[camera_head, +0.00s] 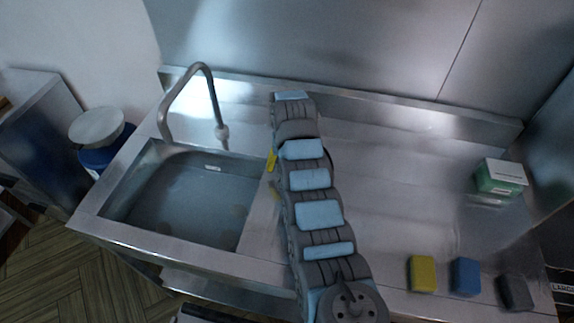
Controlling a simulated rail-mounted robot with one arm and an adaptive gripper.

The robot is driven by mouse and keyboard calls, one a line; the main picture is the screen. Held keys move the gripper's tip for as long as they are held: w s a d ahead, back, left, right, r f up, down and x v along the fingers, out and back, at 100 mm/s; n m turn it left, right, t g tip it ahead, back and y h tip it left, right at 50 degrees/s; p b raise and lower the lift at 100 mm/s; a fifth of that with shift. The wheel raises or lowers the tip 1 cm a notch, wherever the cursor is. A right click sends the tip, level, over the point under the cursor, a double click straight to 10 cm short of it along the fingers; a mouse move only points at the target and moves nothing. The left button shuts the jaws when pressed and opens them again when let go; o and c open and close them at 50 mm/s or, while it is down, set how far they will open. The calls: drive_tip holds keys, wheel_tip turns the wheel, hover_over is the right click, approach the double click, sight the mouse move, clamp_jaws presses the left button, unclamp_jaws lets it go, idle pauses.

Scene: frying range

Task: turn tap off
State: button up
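The tap (211,88) is a grey metal gooseneck rising from the left part of the sink unit. Its curved pipe ends in a nozzle (222,132) pointing down over the basin. I cannot make out a clear stream of water below the nozzle. No tap handle can be clearly made out. The sink basin (190,195) has a greyish bottom, and I cannot tell whether water stands in it. My arm with light blue pads reaches across the counter to the right of the basin. My gripper cannot be seen. Small yellow patches (271,160) show beside the arm's left edge, partly hidden.
A yellow sponge (422,274), a blue sponge (466,276) and a dark grey block (515,293) lie at the counter's front right. A green and white box (500,178) stands at the right. A blue container with a pale lid (97,127) stands left of the sink. The right counter is mostly clear.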

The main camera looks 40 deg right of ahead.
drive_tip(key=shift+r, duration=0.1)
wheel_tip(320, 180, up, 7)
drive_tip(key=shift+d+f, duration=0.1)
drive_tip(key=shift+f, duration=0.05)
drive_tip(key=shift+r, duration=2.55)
